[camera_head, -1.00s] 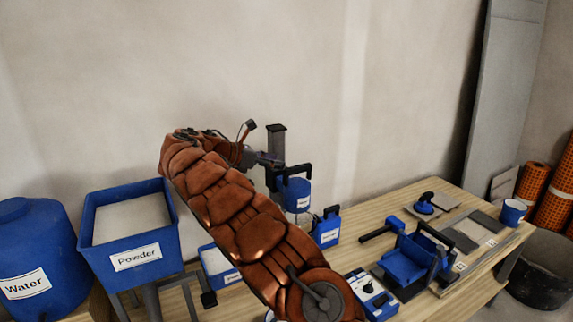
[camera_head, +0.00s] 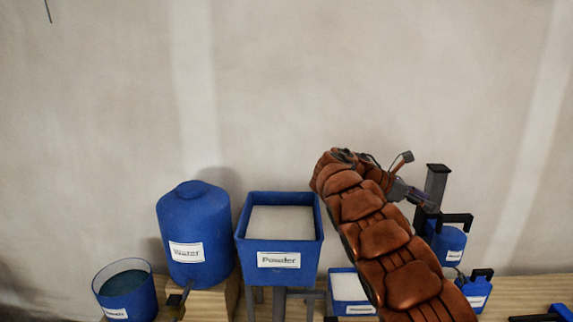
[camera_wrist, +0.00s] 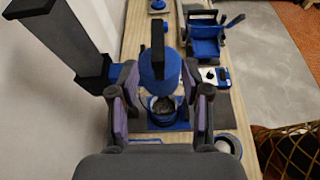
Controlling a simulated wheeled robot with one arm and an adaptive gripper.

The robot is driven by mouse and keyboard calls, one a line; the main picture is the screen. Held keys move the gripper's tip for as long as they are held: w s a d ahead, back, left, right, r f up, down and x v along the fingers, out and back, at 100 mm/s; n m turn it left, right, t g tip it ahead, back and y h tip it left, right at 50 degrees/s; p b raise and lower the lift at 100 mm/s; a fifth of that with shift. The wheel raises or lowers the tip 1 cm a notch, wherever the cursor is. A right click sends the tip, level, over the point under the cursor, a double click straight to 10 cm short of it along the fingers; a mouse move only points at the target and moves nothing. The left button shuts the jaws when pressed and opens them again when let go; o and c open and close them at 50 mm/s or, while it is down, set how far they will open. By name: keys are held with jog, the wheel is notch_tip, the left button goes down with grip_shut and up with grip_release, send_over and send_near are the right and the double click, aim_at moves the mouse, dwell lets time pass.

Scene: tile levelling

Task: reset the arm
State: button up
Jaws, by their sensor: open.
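My gripper (camera_wrist: 160,112) is open in the wrist view, one finger on each side of the picture's middle, with nothing held between them. Beyond the fingers is a mixer stand with a dark column (camera_wrist: 55,35), a blue mixer head (camera_wrist: 158,75) with a black handle, and a metal-looking bowl below it. In the head view my arm reaches up from the lower right, and my gripper (camera_head: 408,193) is beside the stand's column (camera_head: 436,182). The fingertips are too small there to make out clearly.
The blue water tank (camera_head: 194,232), powder bin (camera_head: 279,221) and a round blue bucket (camera_head: 125,293) stand to the left. A blue labelled jug (camera_head: 478,291) is at right. The wrist view shows a blue tool holder (camera_wrist: 205,42) farther along the bench. The wall above is clear.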

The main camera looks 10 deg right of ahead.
jog(key=s+a+m+g+y, duration=0.15)
jog(key=s+m, duration=0.25)
jog(key=s, duration=0.6)
jog(key=s+a+m+t+y, duration=0.1)
jog(key=s+a+m+y, duration=0.25)
jog(key=s, duration=0.55)
jog(key=s+a+f+m+y, duration=0.2)
jog(key=s+a+f+m, duration=0.1)
jog(key=s+a, duration=0.4)
jog(key=s+a+f+m+y, duration=0.2)
jog(key=s+a+f, duration=0.3)
jog(key=s, duration=0.6)
jog(key=s+a+f+m+y, duration=0.3)
jog(key=s+a+f+y, duration=0.1)
jog(key=s+a, duration=0.5)
jog(key=shift+s+a+f+m, duration=0.35)
jog(key=shift+s+a+f, duration=0.05)
jog(key=shift+f, duration=0.1)
jog(key=shift+d, duration=0.1)
